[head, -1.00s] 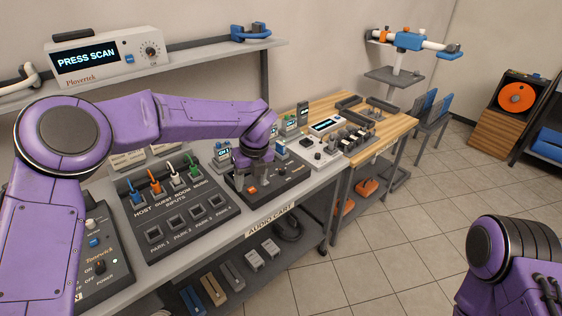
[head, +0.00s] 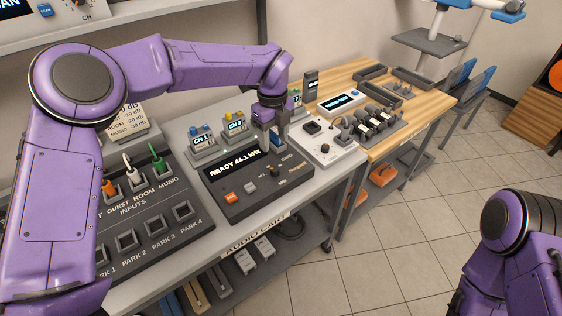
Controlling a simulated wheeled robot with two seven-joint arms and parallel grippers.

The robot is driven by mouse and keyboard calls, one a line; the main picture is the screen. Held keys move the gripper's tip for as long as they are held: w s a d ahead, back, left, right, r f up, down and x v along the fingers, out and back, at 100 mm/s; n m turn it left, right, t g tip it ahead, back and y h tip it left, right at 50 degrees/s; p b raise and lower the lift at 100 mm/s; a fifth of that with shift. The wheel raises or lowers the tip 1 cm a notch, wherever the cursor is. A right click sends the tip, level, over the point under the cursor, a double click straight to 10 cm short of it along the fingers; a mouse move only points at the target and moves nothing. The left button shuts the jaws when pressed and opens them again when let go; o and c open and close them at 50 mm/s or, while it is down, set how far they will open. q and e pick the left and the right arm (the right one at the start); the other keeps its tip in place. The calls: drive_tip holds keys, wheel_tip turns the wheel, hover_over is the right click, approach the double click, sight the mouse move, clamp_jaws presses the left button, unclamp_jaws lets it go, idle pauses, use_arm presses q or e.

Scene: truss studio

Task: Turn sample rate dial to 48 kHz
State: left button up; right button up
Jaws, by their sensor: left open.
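The dark audio console (head: 255,208) stands on the cart, and its display (head: 234,163) reads "READY 44.1 kHz". A small dark dial (head: 274,170) sits on the right part of its sloping face. The marks around it are too small to read. My left gripper (head: 273,143) is open and points down just behind the dial, near the console's back right edge. It looks empty and apart from the dial. Only a purple part of my right arm shows at the lower right; its gripper is out of the picture.
An orange button (head: 231,196) and a grey button are left of the dial. CH 1 (head: 202,140) and CH 2 (head: 234,124) boxes stand behind the console. A white unit (head: 323,142) is close on the right, and a patch panel with cables (head: 150,215) on the left.

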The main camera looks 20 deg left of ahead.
sight(275, 168)
use_arm(q)
wheel_tip(275, 168, down, 11)
drive_tip(key=shift+w+f+p, duration=0.1)
drive_tip(key=shift+f+p, duration=0.05)
drive_tip(key=shift+p, duration=0.85)
clamp_jaws()
use_arm(e)
drive_tip(key=shift+w+r, duration=0.3)
drive_tip(key=shift+r, duration=0.35)
